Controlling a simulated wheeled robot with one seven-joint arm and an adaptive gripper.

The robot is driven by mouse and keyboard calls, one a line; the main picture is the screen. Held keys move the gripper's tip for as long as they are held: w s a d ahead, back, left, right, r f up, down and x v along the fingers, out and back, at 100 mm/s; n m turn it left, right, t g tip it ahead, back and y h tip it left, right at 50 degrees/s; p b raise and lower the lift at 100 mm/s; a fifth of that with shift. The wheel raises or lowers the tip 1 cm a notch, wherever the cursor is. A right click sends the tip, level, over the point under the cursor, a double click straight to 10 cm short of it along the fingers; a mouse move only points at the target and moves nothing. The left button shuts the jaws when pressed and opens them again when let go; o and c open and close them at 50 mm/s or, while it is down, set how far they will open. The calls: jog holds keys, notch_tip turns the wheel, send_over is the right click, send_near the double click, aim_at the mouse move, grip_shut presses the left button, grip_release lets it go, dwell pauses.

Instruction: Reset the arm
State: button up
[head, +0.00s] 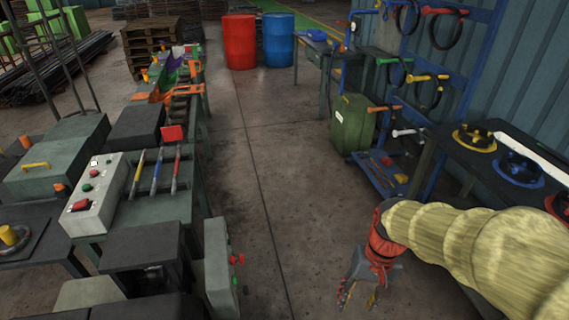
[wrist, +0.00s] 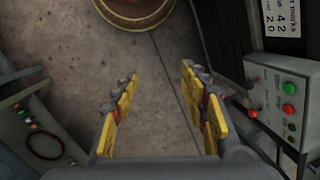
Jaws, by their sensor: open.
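My gripper (head: 358,292) hangs low over the bare concrete floor at the lower right of the head view, fingers pointing down. My arm reaches it from the right edge in a yellowish sleeve. In the wrist view the two yellow-padded fingers of the gripper (wrist: 160,105) stand wide apart. Only floor shows between them, and the gripper holds nothing. A round brown and yellow thing (wrist: 135,12) is cut off at the top of the wrist view, beyond the fingertips. Whether it is the drum I cannot tell.
A bench with a grey control box (head: 97,195) stands at left. A dark table (head: 480,175) with coloured round fittings and a blue rack (head: 475,60) stand at right. Red (head: 239,42) and blue (head: 278,40) barrels are at the back. The concrete aisle (head: 265,150) between is clear.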

jog(key=s+r+t, duration=0.3)
jog(key=r, duration=0.5)
jog(key=s+d+r+n+t+h+p, duration=0.1)
jog(key=s+r+t, duration=0.2)
jog(key=r, duration=0.5)
jog(key=shift+s+d+r+t, duration=0.15)
jog(key=shift+d+r+t, duration=0.1)
jog(key=shift+r+t, duration=0.1)
jog(key=shift+c, duration=0.6)
